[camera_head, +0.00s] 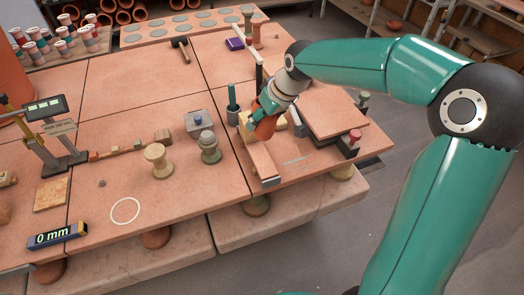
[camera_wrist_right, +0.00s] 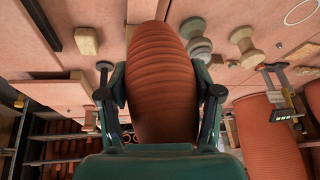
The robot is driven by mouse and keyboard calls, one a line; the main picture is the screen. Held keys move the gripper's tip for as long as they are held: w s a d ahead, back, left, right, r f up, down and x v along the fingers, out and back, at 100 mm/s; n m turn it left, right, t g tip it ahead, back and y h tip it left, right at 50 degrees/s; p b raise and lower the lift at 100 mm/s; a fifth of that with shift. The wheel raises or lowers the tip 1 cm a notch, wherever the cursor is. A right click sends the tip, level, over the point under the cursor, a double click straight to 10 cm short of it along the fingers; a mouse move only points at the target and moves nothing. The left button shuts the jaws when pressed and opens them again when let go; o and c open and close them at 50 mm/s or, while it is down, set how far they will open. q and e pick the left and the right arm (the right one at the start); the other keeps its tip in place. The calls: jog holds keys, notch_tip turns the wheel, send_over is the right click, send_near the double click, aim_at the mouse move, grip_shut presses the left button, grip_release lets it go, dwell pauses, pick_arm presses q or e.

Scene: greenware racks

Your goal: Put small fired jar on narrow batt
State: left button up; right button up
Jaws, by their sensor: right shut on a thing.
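The small fired jar (camera_head: 265,129) is reddish-brown; the right wrist view shows its ribbed side (camera_wrist_right: 163,80). My right gripper (camera_wrist_right: 160,100) is shut on it, one finger on each side. In the head view the jar is tilted near the far end of a narrow batt (camera_head: 261,161), a slim pinkish board with a dark near end. I cannot tell whether jar and batt touch. Part of the batt (camera_wrist_right: 142,10) shows beyond the jar in the wrist view; the rest is hidden. My left gripper is not in view.
A wider stacked slab (camera_head: 330,108) lies right of the batt. A dark cup (camera_head: 233,116) with a green tool stands close left of the jar. Spool-shaped props (camera_head: 158,160), a grey box (camera_head: 199,123) and a scale (camera_head: 55,135) are further left. The front table area is mostly clear.

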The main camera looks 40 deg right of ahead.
notch_tip(320, 180, down, 12)
dwell(0.5)
jog(key=o, duration=0.9)
jog(key=shift+f+b, duration=0.1)
jog(key=shift+b, duration=0.25)
jog(key=o, duration=0.4)
jog(key=shift+r, duration=0.3)
jog(key=v, duration=1.1)
jog(key=shift+s+r+p, duration=0.2)
jog(key=shift+r+p, duration=0.1)
